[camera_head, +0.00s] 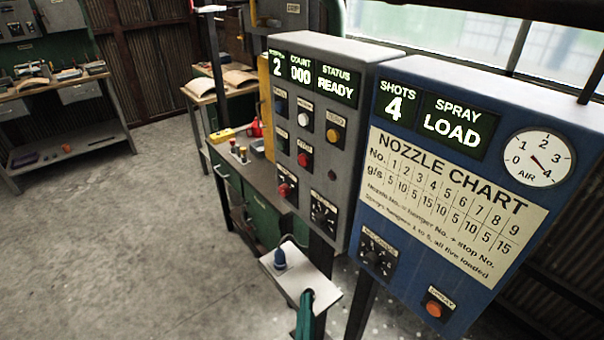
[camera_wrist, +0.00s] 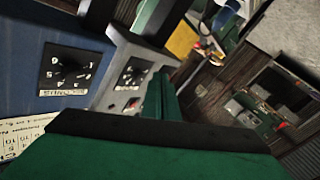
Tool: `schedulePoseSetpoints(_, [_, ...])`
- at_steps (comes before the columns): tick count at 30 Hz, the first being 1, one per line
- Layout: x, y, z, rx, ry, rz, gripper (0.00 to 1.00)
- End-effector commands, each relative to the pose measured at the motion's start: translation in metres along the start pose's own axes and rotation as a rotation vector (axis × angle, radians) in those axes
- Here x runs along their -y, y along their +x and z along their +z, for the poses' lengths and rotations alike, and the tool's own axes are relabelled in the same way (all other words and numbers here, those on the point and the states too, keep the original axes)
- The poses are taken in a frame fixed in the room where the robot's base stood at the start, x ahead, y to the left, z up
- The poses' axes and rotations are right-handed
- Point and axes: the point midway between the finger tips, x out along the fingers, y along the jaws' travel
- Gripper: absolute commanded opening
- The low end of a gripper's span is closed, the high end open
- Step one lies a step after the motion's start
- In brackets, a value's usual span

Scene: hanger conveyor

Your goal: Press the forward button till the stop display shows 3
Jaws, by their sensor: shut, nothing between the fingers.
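A grey control panel (camera_head: 345,85) stands left of a blue panel in the head view. Its small display (camera_head: 278,64) at the top left, with a label too small to read surely, shows 2. Beside it, COUNT reads 000 and STATUS reads READY. My green gripper (camera_wrist: 163,92) is shut and empty, apart from the panels. Its tip (camera_head: 305,305) shows low in the head view.
The blue panel (camera_head: 480,260) on the right shows SHOTS 4 and SPRAY LOAD, with a knob (camera_head: 376,253) and an orange button (camera_head: 434,308). A small grey shelf (camera_head: 310,270) holding a blue piece (camera_head: 280,259) is below the grey panel. Open floor lies left.

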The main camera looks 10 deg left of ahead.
Motion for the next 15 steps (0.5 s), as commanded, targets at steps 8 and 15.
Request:
schedulePoseSetpoints(8, [-0.003, 0.08, -0.092, -0.096, -0.078, 0.045, 0.0])
schedulePoseSetpoints(15, [-0.01, 0.127, -0.184, -0.156, -0.104, 0.099, 0.0])
